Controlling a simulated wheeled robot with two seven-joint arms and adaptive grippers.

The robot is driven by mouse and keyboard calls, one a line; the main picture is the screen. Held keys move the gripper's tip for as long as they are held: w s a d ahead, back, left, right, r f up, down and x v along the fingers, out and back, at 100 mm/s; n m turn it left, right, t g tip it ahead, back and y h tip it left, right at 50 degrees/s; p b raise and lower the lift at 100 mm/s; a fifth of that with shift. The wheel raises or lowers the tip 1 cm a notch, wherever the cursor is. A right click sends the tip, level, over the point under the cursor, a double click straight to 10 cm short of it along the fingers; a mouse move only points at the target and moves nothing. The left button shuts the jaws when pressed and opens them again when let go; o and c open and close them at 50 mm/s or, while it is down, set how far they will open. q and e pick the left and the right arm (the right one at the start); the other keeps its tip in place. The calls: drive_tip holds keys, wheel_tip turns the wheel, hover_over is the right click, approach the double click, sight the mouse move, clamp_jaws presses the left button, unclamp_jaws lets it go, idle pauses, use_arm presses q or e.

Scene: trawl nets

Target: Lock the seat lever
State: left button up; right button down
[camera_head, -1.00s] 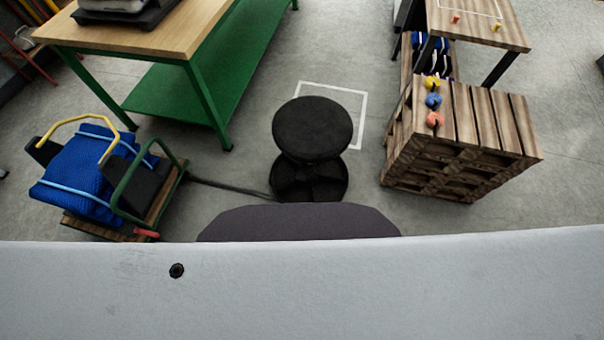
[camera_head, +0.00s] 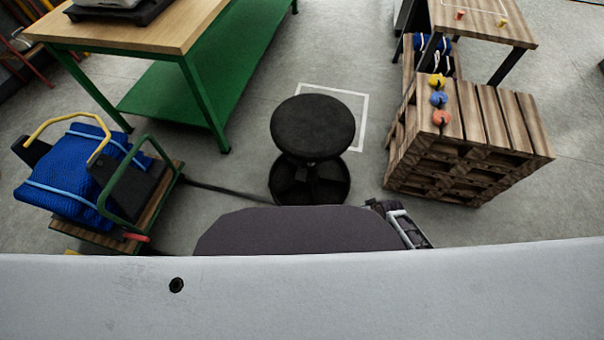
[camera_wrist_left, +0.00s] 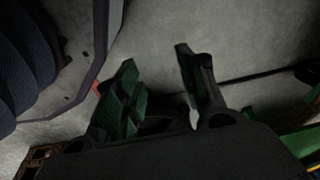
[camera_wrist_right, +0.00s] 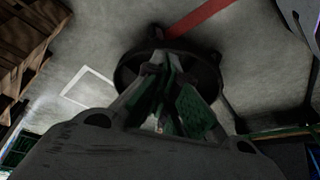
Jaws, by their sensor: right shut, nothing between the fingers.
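A low wooden cart (camera_head: 92,238) at the left holds a blue net bundle (camera_head: 77,178), with a yellow bar (camera_head: 62,118) and a green tube frame (camera_head: 107,205). A small red lever (camera_head: 136,237) sits at its near right corner. A black round-seated stool (camera_head: 312,125) stands ahead on its dark round base (camera_head: 335,188). I cannot tell which part is the seat lever. My left gripper (camera_wrist_left: 158,70) is open and empty above the floor. My right gripper (camera_wrist_right: 170,65) is shut and empty, in front of a dark round base (camera_wrist_right: 205,62); any contact is unclear.
A pallet stack (camera_head: 480,130) with yellow, blue and red pieces stands at the right. A green-legged workbench (camera_head: 150,35) is at the back left, and a wooden table (camera_head: 490,30) at the back right. Grey floor lies between them. My grey body covers the bottom.

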drive_tip(key=w+a+r+n+y+b, duration=0.3)
drive_tip(key=w+a+r+b, duration=0.45)
drive_tip(key=r, duration=0.65)
use_arm(q)
drive_tip(key=w+d+r+b, duration=0.2)
drive_tip(key=d+r, duration=0.1)
drive_tip(key=r, duration=0.7)
drive_tip(key=w+d+r+t+h+b, duration=0.1)
drive_tip(key=w+d+r, duration=0.1)
drive_tip(key=r, duration=0.8)
drive_tip(key=shift+w+d+r+b, duration=0.15)
drive_tip(key=shift+d+r+b, duration=0.25)
drive_tip(key=shift+d, duration=0.5)
use_arm(e)
drive_tip(key=a+r+n+g+y, duration=0.1)
drive_tip(key=a+r+n, duration=0.3)
drive_tip(key=r, duration=0.4)
drive_tip(key=s+a+r+n+y, duration=0.1)
drive_tip(key=a+r+n+y, duration=0.2)
drive_tip(key=a+r, duration=0.4)
drive_tip(key=shift+a+r+n+g, duration=0.35)
drive_tip(key=shift+r+n, duration=0.35)
drive_tip(key=shift+r, duration=0.45)
drive_tip(key=shift+d, duration=0.1)
drive_tip(key=shift+f, duration=0.1)
